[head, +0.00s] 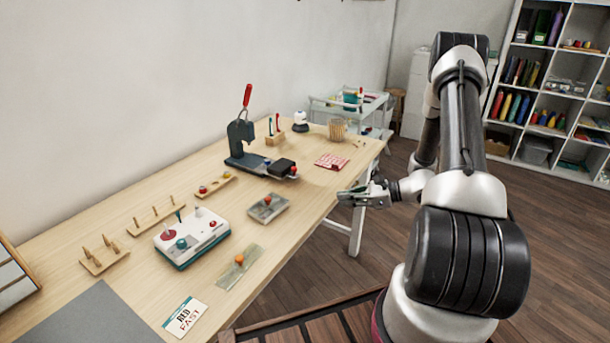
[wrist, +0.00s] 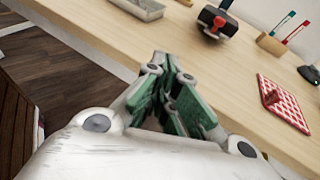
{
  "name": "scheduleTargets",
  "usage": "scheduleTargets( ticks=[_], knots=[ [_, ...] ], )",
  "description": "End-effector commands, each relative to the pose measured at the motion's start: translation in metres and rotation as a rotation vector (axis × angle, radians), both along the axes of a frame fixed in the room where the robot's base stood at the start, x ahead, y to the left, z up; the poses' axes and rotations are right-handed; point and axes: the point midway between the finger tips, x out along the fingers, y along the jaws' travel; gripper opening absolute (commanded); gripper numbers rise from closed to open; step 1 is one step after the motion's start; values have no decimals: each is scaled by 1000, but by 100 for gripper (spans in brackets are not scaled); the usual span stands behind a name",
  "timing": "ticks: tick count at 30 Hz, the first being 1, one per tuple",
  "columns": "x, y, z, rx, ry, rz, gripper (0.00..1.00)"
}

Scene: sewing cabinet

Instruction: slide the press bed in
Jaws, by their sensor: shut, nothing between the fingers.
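The press (head: 240,135) is a dark grey stand with a raised red-tipped lever, near the wall side of the table. Its bed (head: 282,167) is a black block with a red knob (head: 294,170) on its front end. The bed sits out at the front end of the press base, clear of the upright column. My gripper (head: 347,197) is shut and empty at the table's front edge, apart from the knob. Its green-padded fingers (wrist: 172,68) show in the wrist view.
A red patterned cloth (head: 332,161) lies right of the bed, with a small red piece on it. A grey tray (head: 268,207) and a white control box (head: 192,236) stand to the left. Bare table lies between my gripper and the bed.

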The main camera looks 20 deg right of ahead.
Motion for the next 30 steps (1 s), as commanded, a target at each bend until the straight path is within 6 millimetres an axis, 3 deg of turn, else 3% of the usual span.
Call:
scheduleTargets(
  ticks=[1, 4, 6, 11, 30],
  knots=[
    [19, -5, 6, 23, -19, -52, 0],
    [50, -16, 23, 66, -54, -143, 0],
    [63, -19, 31, 99, -65, -188, 0],
    [72, -13, 36, 141, -52, -210, 0],
    [149, 74, 16, 139, -52, -206, 0]
  ],
)
